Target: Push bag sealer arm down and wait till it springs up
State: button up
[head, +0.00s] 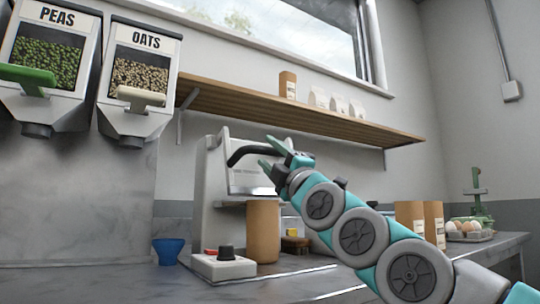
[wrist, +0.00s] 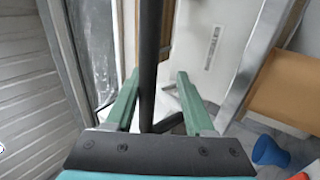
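The bag sealer (head: 208,205) is a pale grey machine standing on the counter, with a black curved arm (head: 245,153) raised at its upper front. A brown paper bag (head: 263,232) stands upright under its head; brown material also shows at the right of the wrist view (wrist: 288,92). My gripper (head: 268,153) is at the right end of the black arm. In the wrist view, its green fingers (wrist: 158,74) are apart, with the black bar (wrist: 149,60) running between them. Contact in depth is unclear.
A blue cup (head: 168,251) stands left of the sealer's base, which has a black knob (head: 226,253). Brown bags (head: 434,222) and an egg tray (head: 468,234) stand on the right. A wooden shelf (head: 300,117) runs above. Peas (head: 48,62) and oats (head: 140,75) dispensers hang left.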

jog(key=shift+f, duration=0.1)
jog(key=s+d+f+b, duration=0.2)
jog(key=s+f+b, duration=0.1)
jog(key=f, duration=0.4)
jog(key=shift+s+d+f, duration=0.25)
jog(key=shift+s+f, duration=0.1)
dwell(0.7)
dwell(0.3)
jog(key=v, duration=0.7)
jog(key=shift+s+d+f, duration=0.2)
jog(key=shift+s, duration=0.1)
dwell(0.6)
